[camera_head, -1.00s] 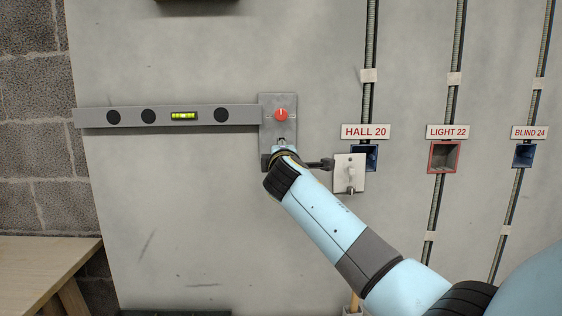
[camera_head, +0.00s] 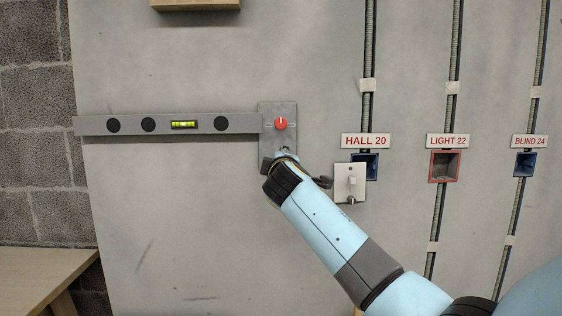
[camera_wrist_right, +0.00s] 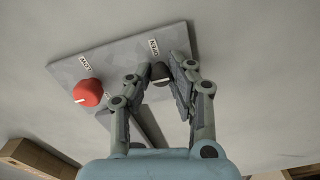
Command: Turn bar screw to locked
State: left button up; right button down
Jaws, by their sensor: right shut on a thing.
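A grey plate (camera_head: 290,107) is on the wall panel at the right end of a spirit-level bar (camera_head: 95,125). It bears a red knob (camera_head: 281,123) with a white mark pointing up; the knob also shows in the right wrist view (camera_wrist_right: 88,93). Below it, my right gripper (camera_head: 284,155) is at the lower part of the plate. In the wrist view my right gripper (camera_wrist_right: 160,75) is shut on a small dark knob (camera_wrist_right: 160,71) beside a small label. Its mark is hard to read, and the fingers partly hide it. My left gripper is not in view.
Red and blue boxes and conduits are further right. A wooden surface (camera_head: 35,275) is at lower left. Bare panel lies left below the bar.

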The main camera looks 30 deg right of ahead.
jog(key=c, duration=1.2)
grip_release()
jog(key=shift+f, duration=0.1)
jog(key=shift+s, duration=0.1)
jog(key=v, duration=1.2)
